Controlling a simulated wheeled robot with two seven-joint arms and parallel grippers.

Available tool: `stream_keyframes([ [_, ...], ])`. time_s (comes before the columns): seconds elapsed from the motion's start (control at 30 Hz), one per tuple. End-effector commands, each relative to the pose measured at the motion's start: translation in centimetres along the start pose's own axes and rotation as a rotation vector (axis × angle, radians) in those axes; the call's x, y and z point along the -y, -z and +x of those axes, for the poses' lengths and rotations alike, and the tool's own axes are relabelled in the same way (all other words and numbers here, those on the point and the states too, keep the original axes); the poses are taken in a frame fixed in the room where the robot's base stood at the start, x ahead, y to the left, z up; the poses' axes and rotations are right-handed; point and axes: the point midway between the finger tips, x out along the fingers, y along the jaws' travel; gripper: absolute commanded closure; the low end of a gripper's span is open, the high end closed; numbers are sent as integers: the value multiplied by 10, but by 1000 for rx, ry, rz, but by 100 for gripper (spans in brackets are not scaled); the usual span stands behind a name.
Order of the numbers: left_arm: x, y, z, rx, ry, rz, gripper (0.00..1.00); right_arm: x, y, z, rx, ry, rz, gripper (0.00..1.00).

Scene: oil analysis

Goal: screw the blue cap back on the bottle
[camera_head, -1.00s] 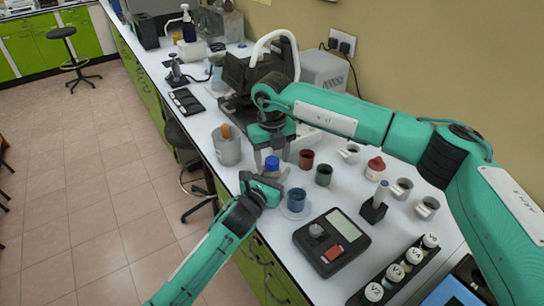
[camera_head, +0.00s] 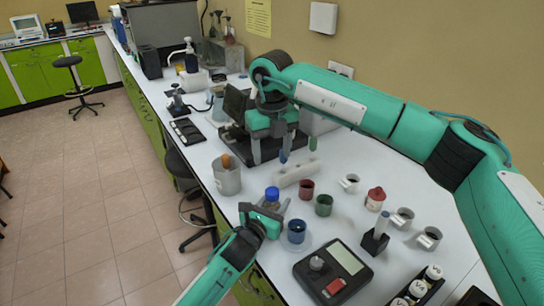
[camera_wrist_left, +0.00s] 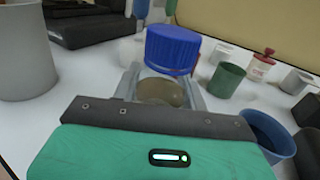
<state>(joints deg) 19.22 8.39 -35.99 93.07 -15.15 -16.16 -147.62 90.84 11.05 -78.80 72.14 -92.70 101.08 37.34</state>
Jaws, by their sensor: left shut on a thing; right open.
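The bottle (camera_wrist_left: 160,92) is clear with brownish contents in the left wrist view. The blue cap (camera_wrist_left: 172,50) sits on its top, slightly tilted in that picture; how far it is threaded cannot be told. The cap also shows in the head view (camera_head: 272,193). My left gripper (camera_head: 268,212) is shut on the bottle, a finger on each side below the cap. My right gripper (camera_head: 270,155) is open and empty, apart from the cap, farther back over the bench near the dark instrument.
A blue cup (camera_head: 296,232) stands just right of the bottle, with red (camera_head: 306,189) and green (camera_head: 323,205) cups behind. A grey beaker (camera_head: 227,176) stands left. A white rack (camera_head: 297,173) lies behind, a scale (camera_head: 333,270) front right. The bench edge is close at left.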

Motion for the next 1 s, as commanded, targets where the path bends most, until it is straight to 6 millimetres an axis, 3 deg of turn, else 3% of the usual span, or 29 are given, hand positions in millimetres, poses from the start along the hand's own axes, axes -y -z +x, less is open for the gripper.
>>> stream_keyframes([
  [0.13,0,0,0,-1,0,0,100,0,0,0,0,0,0,41],
  [0.17,0,0,0,-1,0,0,55,0,0,0,0,0,0,41],
  [0.3,0,0,0,-1,0,0,31,0,0,0,1,0,0,41],
  [0.67,0,1,-5,-1,0,1,31,0,0,1,1,0,0,41],
  [0.87,0,2,-33,-1,1,3,31,0,0,4,1,0,0,41],
  [1.0,0,3,-64,-2,1,3,31,0,0,8,1,0,0,41],
])
